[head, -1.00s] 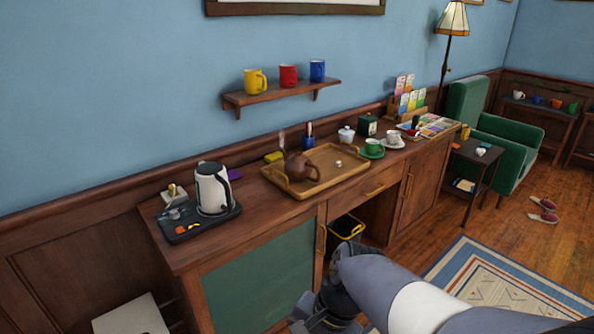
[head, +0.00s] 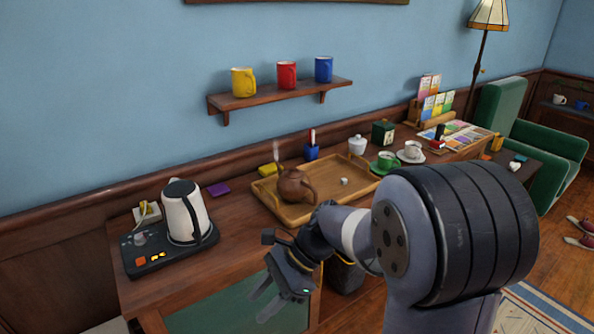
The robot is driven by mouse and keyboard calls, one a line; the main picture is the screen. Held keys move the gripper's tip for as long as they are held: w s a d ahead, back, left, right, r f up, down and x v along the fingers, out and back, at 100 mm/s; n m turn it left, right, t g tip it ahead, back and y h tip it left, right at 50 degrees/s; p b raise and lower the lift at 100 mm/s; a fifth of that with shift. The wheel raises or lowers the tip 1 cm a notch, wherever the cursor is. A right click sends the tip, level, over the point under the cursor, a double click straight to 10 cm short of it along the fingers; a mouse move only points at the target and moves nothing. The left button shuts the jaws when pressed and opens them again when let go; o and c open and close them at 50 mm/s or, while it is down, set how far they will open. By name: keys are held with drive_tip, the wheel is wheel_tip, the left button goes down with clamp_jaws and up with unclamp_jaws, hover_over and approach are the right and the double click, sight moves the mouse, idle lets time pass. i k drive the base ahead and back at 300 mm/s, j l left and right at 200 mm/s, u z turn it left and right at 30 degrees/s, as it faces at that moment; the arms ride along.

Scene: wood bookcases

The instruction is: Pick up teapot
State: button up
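A brown teapot (head: 294,186) stands upright on the left part of a wooden tray (head: 325,211) on the cabinet top. Its spout points to the upper left and its handle is on the right. A faint pale wisp shows above the spout. My gripper (head: 258,305) is in front of the cabinet, below and nearer than the teapot and apart from it. Its two fingers point down to the left, spread apart with nothing between them. My arm hides part of the tray's front right.
A white kettle (head: 185,212) on a black base (head: 150,262) stands left of the tray. A small pale lid-like piece (head: 344,181) lies on the tray. Green (head: 386,161) and white (head: 411,151) cups stand to the right. A mug shelf (head: 285,94) hangs above.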

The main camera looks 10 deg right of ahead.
sight(293, 184)
drive_tip(key=i+l+u, duration=0.1)
drive_tip(key=i+l, duration=0.5)
drive_tip(key=l, duration=0.15)
drive_tip(key=i+l+u, duration=0.15)
drive_tip(key=i+l, duration=0.45)
drive_tip(key=l, duration=0.2)
drive_tip(key=i+l+u, duration=0.15)
drive_tip(key=l, duration=0.25)
drive_tip(key=i, duration=0.1)
